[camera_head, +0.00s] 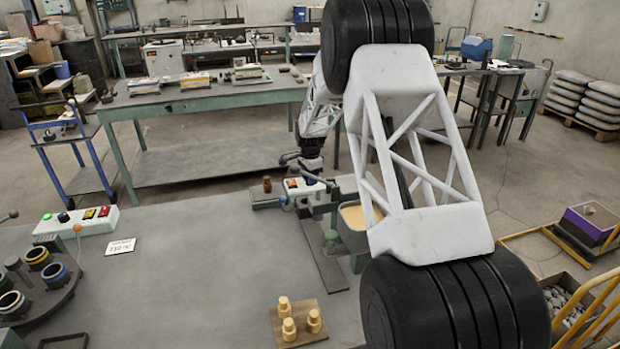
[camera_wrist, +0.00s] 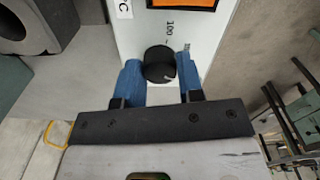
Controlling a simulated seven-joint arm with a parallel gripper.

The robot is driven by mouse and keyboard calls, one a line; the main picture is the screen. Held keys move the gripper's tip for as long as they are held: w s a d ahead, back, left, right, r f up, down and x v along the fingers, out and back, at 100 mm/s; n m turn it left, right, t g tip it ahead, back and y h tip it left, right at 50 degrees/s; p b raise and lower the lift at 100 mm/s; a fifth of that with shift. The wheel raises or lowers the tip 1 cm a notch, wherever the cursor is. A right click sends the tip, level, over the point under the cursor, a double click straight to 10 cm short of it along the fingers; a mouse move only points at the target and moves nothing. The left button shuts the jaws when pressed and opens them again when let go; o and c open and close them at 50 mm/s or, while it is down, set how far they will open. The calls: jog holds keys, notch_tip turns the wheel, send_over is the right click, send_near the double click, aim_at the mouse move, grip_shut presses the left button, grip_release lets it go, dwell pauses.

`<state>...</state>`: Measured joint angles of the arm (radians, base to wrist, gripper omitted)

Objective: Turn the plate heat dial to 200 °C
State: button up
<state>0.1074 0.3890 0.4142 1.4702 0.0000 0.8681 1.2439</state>
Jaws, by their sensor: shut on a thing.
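The black round heat dial (camera_wrist: 159,62) sits on a white panel (camera_wrist: 133,36) in the wrist view. My gripper (camera_wrist: 160,74) has its two blue fingers on either side of the dial, shut on it. A printed "100" shows above the dial, and another mark, too small to read, lies to its upper right. A pale mark shows near the dial's lower right edge; I cannot tell the exact setting. In the head view, my arm's end reaches down to a small white box (camera_head: 303,187) on the bench. The dial and fingertips cannot be made out there.
An orange display (camera_wrist: 183,3) is above the dial. Beside the box stand a brown bottle (camera_head: 267,184) and a grey bin (camera_head: 358,219). A wooden board (camera_head: 300,323) with yellow pieces, a card (camera_head: 120,246) and another control box (camera_head: 77,221) are on the bench. Its middle is clear.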

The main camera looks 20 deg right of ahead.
jog(key=o, duration=0.9)
jog(key=shift+r, duration=3.9)
